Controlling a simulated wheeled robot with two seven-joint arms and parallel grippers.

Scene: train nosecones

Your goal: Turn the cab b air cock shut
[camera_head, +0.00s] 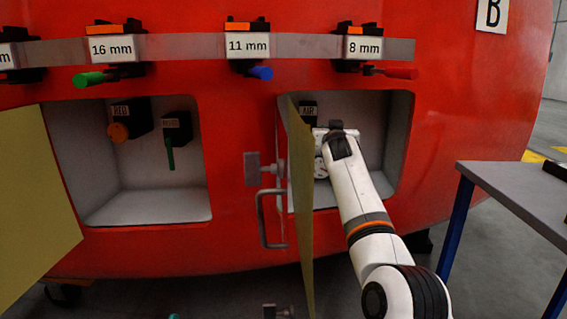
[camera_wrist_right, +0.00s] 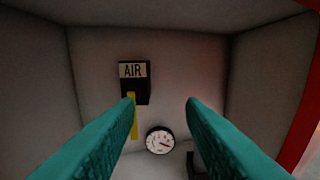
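The air cock (camera_wrist_right: 134,88) is a black block labelled AIR on the back wall of the right recess. Its yellow lever (camera_wrist_right: 134,122) hangs straight down in the right wrist view, partly covered by the left finger. In the head view only its labelled top (camera_head: 307,110) shows beside the open door. My right gripper (camera_wrist_right: 158,103) is open and empty, its teal fingers apart in front of the cock; contact with the lever cannot be told. In the head view my right arm reaches into the recess. A small teal tip (camera_head: 174,316) at the bottom edge may be my left gripper.
A pressure gauge (camera_wrist_right: 160,140) sits below right of the cock. The open yellow door (camera_head: 303,210) stands edge-on at the recess's left. The left recess holds two other cocks, one with a green lever (camera_head: 170,154). A grey table (camera_head: 515,188) stands at right; a B sign (camera_head: 492,13) is above.

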